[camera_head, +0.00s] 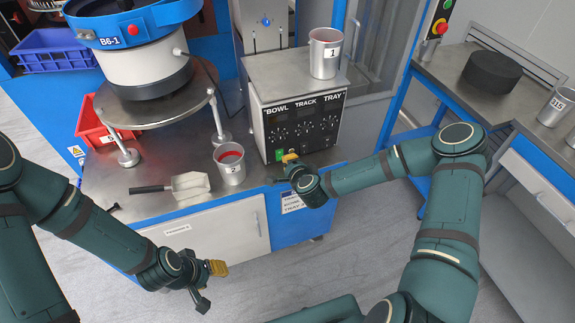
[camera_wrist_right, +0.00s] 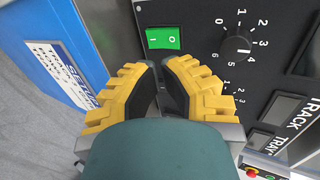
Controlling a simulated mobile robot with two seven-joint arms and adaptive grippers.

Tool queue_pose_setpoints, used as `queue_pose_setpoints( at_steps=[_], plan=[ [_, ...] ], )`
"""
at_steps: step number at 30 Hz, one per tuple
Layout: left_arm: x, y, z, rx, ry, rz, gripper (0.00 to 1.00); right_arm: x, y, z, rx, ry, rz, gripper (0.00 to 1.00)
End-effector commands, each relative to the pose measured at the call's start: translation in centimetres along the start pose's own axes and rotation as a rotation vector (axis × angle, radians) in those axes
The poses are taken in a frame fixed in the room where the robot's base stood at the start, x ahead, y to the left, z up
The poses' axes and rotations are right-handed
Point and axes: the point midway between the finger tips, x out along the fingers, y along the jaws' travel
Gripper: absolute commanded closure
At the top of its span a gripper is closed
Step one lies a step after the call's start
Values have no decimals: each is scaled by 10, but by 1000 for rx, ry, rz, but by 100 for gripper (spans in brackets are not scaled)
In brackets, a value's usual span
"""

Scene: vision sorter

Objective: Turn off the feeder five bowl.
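The control box (camera_head: 300,112) stands on the steel bench, with a black front panel lettered BOWL, TRACK and TRAY above rows of dials. A green rocker switch (camera_head: 279,155) marked I and O sits at its lower left; the switch (camera_wrist_right: 164,38) also shows in the right wrist view, beside a numbered dial (camera_wrist_right: 243,45). My right gripper (camera_head: 290,158) is in front of the switch; its yellow fingertips (camera_wrist_right: 161,66) look closed together, just below the switch and apparently apart from it. My left gripper (camera_head: 212,282) hangs low before the cabinet, its opening unclear. The blue feeder bowl (camera_head: 130,22) is labelled B6-1.
A cup (camera_head: 325,55) marked 1 stands on the box. A cup (camera_head: 231,166) with red contents and a scoop (camera_head: 188,186) are on the bench left of my right gripper. A red bin (camera_head: 92,125) is further left. A side bench (camera_head: 450,68) stands right.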

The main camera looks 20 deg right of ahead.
Motion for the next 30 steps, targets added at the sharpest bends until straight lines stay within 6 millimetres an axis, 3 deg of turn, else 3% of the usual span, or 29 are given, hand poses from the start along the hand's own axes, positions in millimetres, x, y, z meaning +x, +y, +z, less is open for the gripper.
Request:
queue_pose_setpoints(
  at_steps=[1,6,12,18,30],
  plan=[
    [-6,2,0,0,0,0,53,-16,-6,0,-4,-3,-1,100],
    [-12,5,0,0,-3,1,53,-52,-13,0,-3,-3,-1,100],
    [-17,6,0,-1,-4,1,53,-80,-18,0,-2,-1,-1,100],
    [-18,7,0,-1,-2,0,53,-90,-19,0,-1,-1,-1,100],
    [-18,7,0,-1,-2,0,53,-91,-19,0,-1,-1,-1,100]
  ],
)
